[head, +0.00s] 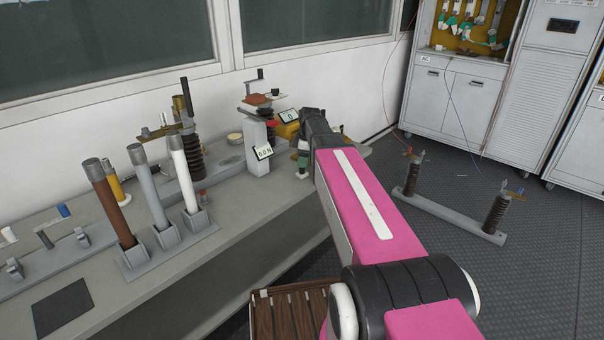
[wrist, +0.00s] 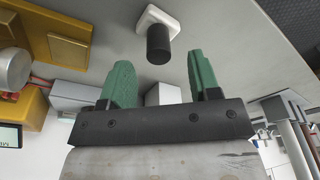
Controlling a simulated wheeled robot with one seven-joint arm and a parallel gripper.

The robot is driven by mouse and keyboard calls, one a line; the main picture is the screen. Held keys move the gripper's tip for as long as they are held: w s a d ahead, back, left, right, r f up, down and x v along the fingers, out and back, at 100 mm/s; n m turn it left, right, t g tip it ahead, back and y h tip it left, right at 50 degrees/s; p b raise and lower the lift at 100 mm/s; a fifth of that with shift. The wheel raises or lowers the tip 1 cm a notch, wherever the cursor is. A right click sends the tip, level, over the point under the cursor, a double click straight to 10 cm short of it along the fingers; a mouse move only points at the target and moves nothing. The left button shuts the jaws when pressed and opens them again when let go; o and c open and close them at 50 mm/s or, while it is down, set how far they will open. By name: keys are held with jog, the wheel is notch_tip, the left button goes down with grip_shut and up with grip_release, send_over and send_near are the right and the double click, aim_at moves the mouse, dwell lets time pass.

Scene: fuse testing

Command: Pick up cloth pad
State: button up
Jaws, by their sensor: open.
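A white square pad (wrist: 178,15) with a short black cylindrical handle (wrist: 158,44) sits on the grey bench top in the wrist view; it looks like the cloth pad. My gripper (wrist: 160,75) is open and empty, its two green fingers apart. The handle is just beyond the fingertips, roughly in line with the gap between them, not gripped. In the head view my gripper (head: 303,160) is low over the bench's right part, and a small white patch (head: 302,175) beneath it is probably the pad, mostly hidden.
A grey post with a display (head: 264,152) and a yellow box (head: 288,130) stand close to my gripper. Brown, grey and white fuse tubes (head: 186,172) stand upright on the bench (head: 245,195) to the left. A dark square mat (head: 62,308) lies at the front left.

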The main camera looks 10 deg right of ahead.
jog(key=shift+w+a+f, duration=0.1)
jog(key=shift+a+f, duration=0.05)
jog(key=shift+f, duration=1.75)
jog(key=c, duration=1)
jog(key=shift+r, duration=0.1)
notch_tip(320, 180, up, 10)
jog(key=shift+f, duration=0.1)
